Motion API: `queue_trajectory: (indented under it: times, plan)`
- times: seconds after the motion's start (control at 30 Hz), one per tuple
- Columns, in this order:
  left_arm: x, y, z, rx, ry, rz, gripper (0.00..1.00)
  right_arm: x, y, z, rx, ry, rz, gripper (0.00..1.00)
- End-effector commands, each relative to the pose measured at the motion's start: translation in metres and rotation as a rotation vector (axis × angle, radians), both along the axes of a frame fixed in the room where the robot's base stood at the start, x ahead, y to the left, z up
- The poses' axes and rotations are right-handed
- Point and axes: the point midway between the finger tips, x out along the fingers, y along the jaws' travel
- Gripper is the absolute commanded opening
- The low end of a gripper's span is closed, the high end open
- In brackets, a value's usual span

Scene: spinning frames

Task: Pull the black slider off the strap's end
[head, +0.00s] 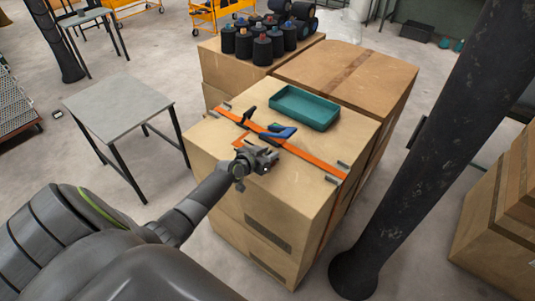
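An orange strap (313,161) runs across the top of the front cardboard box (300,190). A black part (247,116) stands on the strap left of a blue-handled piece (281,132); I cannot tell whether it is the slider. A short orange piece (239,139) of strap shows just behind my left gripper. My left gripper (268,158) is over the box top, in front of the strap and close to it. Its fingers are small and dark, so I cannot tell whether they hold anything. My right gripper is not in view.
A teal tray (305,109) sits on the box behind the strap. Several dark spools (262,48) stand on the box at the back. A grey table (118,107) is at the left. A thick dark post (425,165) rises at the right. Bare box top lies right of my gripper.

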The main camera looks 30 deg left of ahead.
Motion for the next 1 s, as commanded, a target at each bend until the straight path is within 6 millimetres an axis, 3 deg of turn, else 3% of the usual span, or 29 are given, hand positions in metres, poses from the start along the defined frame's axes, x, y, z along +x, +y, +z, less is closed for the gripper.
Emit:
queue_trajectory:
  times: [0.13,0.37,0.73,1.0]
  plan:
    - [0.0,0.0,0.0,-0.001,0.0,0.0,0.28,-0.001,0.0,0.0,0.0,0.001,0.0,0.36]
    - [0.0,0.0,0.0,-0.001,0.0,0.0,0.0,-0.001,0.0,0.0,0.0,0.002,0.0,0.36]
    - [0.0,0.003,-0.002,0.0,0.0,0.0,0.0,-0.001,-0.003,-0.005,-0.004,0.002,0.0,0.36]
    - [0.003,0.036,-0.006,0.005,-0.002,0.0,0.0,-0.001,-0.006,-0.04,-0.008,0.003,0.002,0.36]
